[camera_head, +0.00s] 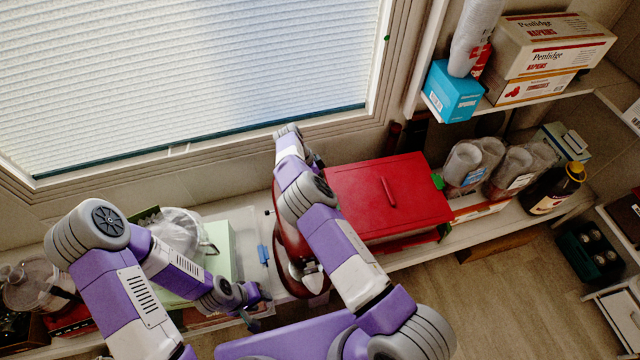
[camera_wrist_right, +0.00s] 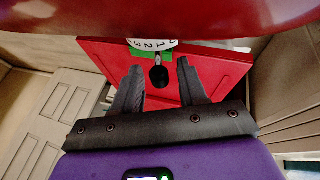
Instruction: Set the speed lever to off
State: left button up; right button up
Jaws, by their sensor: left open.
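A red stand mixer (camera_head: 283,236) stands on the shelf, largely hidden behind my right arm in the head view. In the right wrist view its red body (camera_wrist_right: 150,17) spans the top. A white numbered speed scale (camera_wrist_right: 150,43) and the speed lever (camera_wrist_right: 158,76), with a black knob on a short metal stem, show below it. My right gripper (camera_wrist_right: 159,64) is open, with the knob in the gap between its fingers; contact cannot be told. My left gripper (camera_head: 256,300) is open and empty, low and left of the mixer.
A red box with a handle (camera_head: 410,198) stands right of the mixer. A pale green box (camera_head: 222,245) and a plastic-wrapped item (camera_head: 178,232) stand to the left. A window blind (camera_head: 190,75) is behind. Cups and a dark bottle (camera_head: 553,190) are farther right.

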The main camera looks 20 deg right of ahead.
jog(key=shift+a, duration=0.15)
jog(key=v, duration=0.7)
jog(key=shift+r+p, duration=0.25)
jog(key=shift+p, duration=0.2)
